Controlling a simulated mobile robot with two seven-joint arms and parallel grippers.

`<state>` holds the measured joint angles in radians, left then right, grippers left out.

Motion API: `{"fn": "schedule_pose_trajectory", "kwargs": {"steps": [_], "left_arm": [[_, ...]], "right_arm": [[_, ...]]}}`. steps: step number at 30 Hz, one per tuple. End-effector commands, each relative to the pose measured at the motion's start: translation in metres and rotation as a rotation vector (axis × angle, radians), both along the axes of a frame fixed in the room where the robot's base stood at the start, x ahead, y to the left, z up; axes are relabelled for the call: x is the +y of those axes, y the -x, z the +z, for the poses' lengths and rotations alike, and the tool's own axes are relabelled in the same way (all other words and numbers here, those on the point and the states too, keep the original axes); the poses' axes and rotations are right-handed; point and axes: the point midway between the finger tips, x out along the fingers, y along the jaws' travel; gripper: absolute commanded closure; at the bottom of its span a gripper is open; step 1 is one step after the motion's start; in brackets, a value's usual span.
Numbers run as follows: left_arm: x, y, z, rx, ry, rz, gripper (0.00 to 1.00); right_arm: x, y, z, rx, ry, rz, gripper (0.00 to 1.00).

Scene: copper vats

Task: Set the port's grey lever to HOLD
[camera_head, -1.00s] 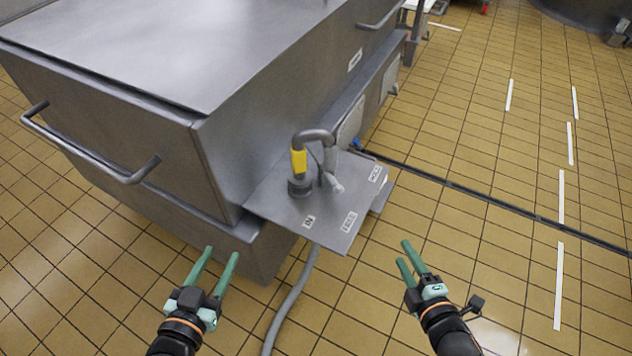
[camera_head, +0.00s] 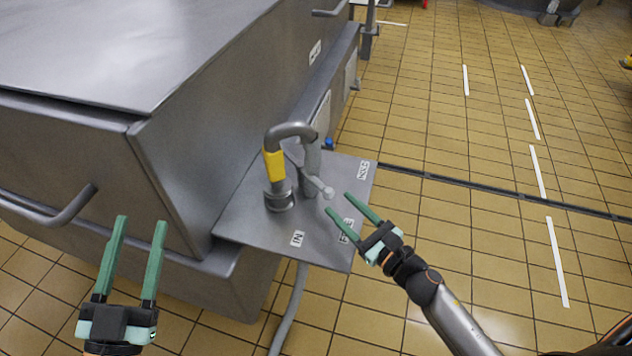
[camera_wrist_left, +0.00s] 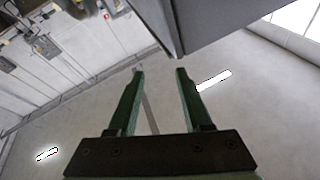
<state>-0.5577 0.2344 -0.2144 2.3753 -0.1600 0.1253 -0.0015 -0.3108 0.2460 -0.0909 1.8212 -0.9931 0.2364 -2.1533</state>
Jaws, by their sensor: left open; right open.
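The port is a grey plate (camera_head: 245,215) on the side of a steel vat, with a bent grey pipe (camera_head: 290,130) that has a yellow band. The grey lever (camera_head: 316,183) stands beside the pipe and ends in a round knob, pointing toward the plate's front right, roughly toward the FREE label (camera_head: 347,230). The HOLD label (camera_head: 363,170) is at the plate's far right corner. My right gripper (camera_head: 337,202) is open, its fingertips close to the knob; contact cannot be told. My left gripper (camera_head: 142,220) is open and empty in front of the vat; its fingers also show in the left wrist view (camera_wrist_left: 159,72).
The vat (camera_head: 170,170) fills the left side, with a bar handle (camera_head: 60,212) near my left gripper. An IN label (camera_head: 297,238) is at the plate's front. A grey hose (camera_head: 288,315) hangs below the plate. Tiled floor (camera_head: 440,130) is open to the right.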

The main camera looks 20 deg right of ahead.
Motion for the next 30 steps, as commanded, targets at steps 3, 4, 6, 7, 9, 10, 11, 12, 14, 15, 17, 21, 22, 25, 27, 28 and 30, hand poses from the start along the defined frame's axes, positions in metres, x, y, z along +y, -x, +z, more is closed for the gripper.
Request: {"fn": "schedule_pose_trajectory", "kwargs": {"steps": [3, 4, 6, 7, 9, 10, 11, 12, 14, 15, 17, 21, 22, 25, 27, 28, 30], "left_arm": [[0.001, -0.002, -0.007, 0.029, 0.0, 0.005, 0.5], [0.001, -0.002, -0.008, 0.032, 0.0, 0.005, 0.5], [0.001, -0.003, -0.01, 0.041, 0.001, 0.006, 0.5], [0.001, -0.003, -0.011, 0.045, 0.0, 0.007, 0.5], [0.001, -0.003, -0.011, 0.046, 0.0, 0.007, 0.5], [0.001, -0.003, -0.011, 0.046, 0.0, 0.007, 0.5], [0.001, -0.003, -0.011, 0.045, 0.0, 0.007, 0.5], [0.001, -0.003, -0.011, 0.046, 0.0, 0.007, 0.5], [0.001, -0.003, -0.011, 0.041, 0.0, 0.007, 0.5], [0.001, -0.002, -0.01, 0.037, 0.0, 0.006, 0.5], [0.001, -0.002, -0.009, 0.032, 0.0, 0.005, 0.5], [0.0, -0.001, -0.007, 0.025, 0.001, 0.004, 0.5], [0.0, -0.001, -0.007, 0.024, 0.001, 0.004, 0.5], [0.0, -0.001, -0.006, 0.022, 0.001, 0.004, 0.5], [0.0, -0.001, -0.005, 0.02, 0.002, 0.004, 0.5], [0.0, -0.001, -0.005, 0.019, 0.002, 0.004, 0.5], [0.0, -0.001, -0.004, 0.018, 0.003, 0.004, 0.5]], "right_arm": [[0.008, -0.022, 0.002, -0.003, -0.001, 0.001, 0.49], [0.01, -0.027, 0.001, -0.001, -0.002, 0.0, 0.49], [0.014, -0.039, 0.001, -0.002, -0.001, -0.001, 0.49], [0.016, -0.044, 0.001, -0.002, -0.002, -0.001, 0.49], [0.021, -0.054, 0.001, -0.001, -0.003, -0.001, 0.49], [0.022, -0.058, 0.001, -0.001, -0.004, -0.001, 0.49], [0.024, -0.062, 0.001, -0.001, -0.004, -0.001, 0.49], [0.026, -0.067, 0.0, 0.0, -0.004, -0.001, 0.49], [0.028, -0.073, 0.0, 0.001, -0.005, -0.002, 0.49], [0.029, -0.076, 0.0, 0.001, -0.005, -0.002, 0.49], [0.031, -0.08, 0.0, 0.0, -0.004, -0.002, 0.49], [0.033, -0.085, 0.0, 0.002, -0.003, -0.001, 0.49], [0.033, -0.085, 0.0, 0.001, -0.004, -0.001, 0.49], [0.033, -0.085, 0.0, 0.001, -0.004, -0.001, 0.49], [0.033, -0.085, 0.0, 0.001, -0.004, -0.001, 0.49], [0.033, -0.085, 0.0, 0.001, -0.004, -0.001, 0.49], [0.033, -0.085, 0.0, 0.001, -0.004, -0.001, 0.55]]}}
